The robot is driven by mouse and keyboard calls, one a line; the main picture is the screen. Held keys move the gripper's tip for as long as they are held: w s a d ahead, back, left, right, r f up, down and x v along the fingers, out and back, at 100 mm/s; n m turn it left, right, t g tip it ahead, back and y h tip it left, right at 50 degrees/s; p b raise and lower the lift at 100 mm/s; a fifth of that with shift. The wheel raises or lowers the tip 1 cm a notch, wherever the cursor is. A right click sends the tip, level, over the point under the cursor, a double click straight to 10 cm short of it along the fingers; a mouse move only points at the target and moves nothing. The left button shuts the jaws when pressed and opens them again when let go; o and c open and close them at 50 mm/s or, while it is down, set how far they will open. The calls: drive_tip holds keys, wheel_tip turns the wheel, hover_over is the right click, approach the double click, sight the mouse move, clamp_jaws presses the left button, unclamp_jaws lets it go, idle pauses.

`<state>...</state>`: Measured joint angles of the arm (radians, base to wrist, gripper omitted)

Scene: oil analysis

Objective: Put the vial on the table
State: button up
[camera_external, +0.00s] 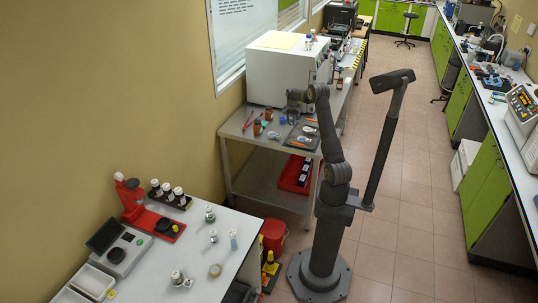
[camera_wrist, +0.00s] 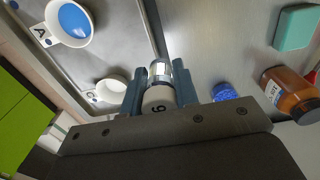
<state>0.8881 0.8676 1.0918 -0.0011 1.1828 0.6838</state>
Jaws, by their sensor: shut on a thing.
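My gripper (camera_wrist: 159,76) is shut on a vial (camera_wrist: 159,70), with one finger on each side of it. The vial has a light cap marked with a numeral, 9 or 6, facing the wrist camera, and a shiny body beyond it. In the external view my gripper (camera_external: 294,98) is over the grey metal table (camera_external: 238,130), in front of the white box-shaped instrument. The vial cannot be made out clearly there. The table surface also shows in the wrist view (camera_wrist: 225,45). I cannot tell whether the vial touches it.
A tray (camera_wrist: 105,45) holds a cup of blue liquid marked A (camera_wrist: 70,22) and a white cup (camera_wrist: 111,91). A brown bottle (camera_wrist: 288,92), a blue item (camera_wrist: 223,92) and a teal block (camera_wrist: 296,27) stand to the right. A white table (camera_external: 215,270) holds several small vials.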

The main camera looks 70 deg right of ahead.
hover_over(283, 133)
wheel_tip(283, 133, down, 4)
drive_tip(key=shift+w+a+r, duration=0.15)
drive_tip(key=shift+r, duration=0.1)
drive_tip(key=shift+f, duration=1.9)
drive_tip(key=shift+f, duration=0.15)
drive_tip(key=o, duration=1)
drive_tip(key=shift+c, duration=0.2)
wheel_tip(283, 133, up, 11)
drive_tip(key=shift+o, duration=0.5)
drive_tip(key=shift+r, duration=0.65)
